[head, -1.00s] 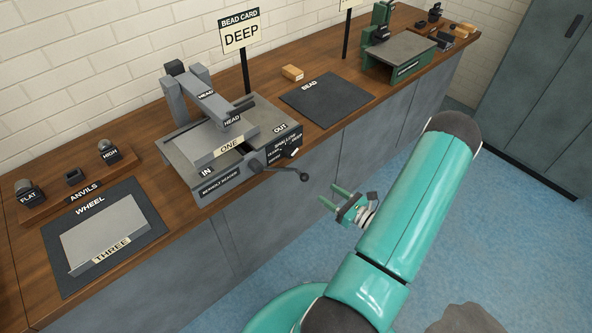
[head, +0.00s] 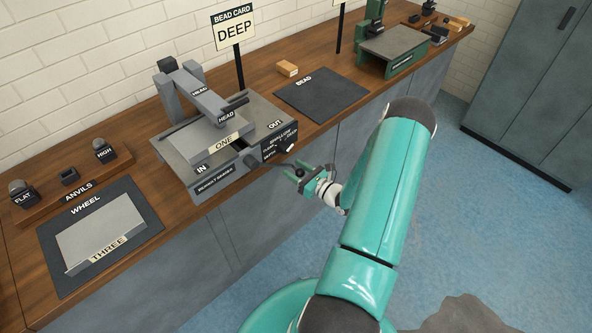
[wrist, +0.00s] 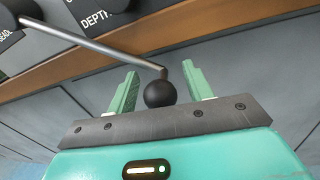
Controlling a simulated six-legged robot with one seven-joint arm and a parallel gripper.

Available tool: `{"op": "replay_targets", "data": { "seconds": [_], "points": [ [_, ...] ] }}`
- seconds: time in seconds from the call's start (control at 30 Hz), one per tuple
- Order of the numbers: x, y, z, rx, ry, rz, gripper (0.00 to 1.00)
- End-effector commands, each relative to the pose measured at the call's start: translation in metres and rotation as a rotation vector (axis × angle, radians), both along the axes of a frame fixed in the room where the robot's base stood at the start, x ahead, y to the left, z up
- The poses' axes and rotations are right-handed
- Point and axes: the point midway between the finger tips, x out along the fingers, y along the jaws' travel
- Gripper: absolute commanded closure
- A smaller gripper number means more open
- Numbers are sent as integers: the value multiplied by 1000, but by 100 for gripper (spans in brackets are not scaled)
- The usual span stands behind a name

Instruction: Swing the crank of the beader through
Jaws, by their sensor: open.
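The beader (head: 205,185) is a grey machine on the wooden bench, with a sheet marked ONE (head: 222,142) on it under the head arm. Its crank sticks out from the front side; in the wrist view the crank is a thin metal rod (wrist: 95,45) ending in a black ball knob (wrist: 159,94). My gripper (head: 300,172) is at the crank's end. In the wrist view its two green fingers (wrist: 156,92) are open, one on each side of the knob, with gaps visible. The DEPTH label shows partly behind the rod.
A BEAD CARD sign (head: 233,28) reading DEEP stands behind the beader. A WHEEL mat (head: 150,214) with a sheet marked THREE (head: 98,232) lies left, a bare BEAD mat (head: 345,104) right. A green machine (head: 393,50) stands farther right. Open floor lies before the bench.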

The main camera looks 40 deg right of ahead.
Motion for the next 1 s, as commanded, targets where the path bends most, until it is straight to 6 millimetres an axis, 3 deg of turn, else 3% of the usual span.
{"op": "replay_targets", "data": {
  "seconds": [0.23, 0.5, 1.0],
  "points": [
    [0, 0, 0, 0, 0, -1, 51],
    [0, 0, 0, 0, -1, -1, 100],
    [0, 1, -2, 25, -3, -4, 100]
  ]
}}
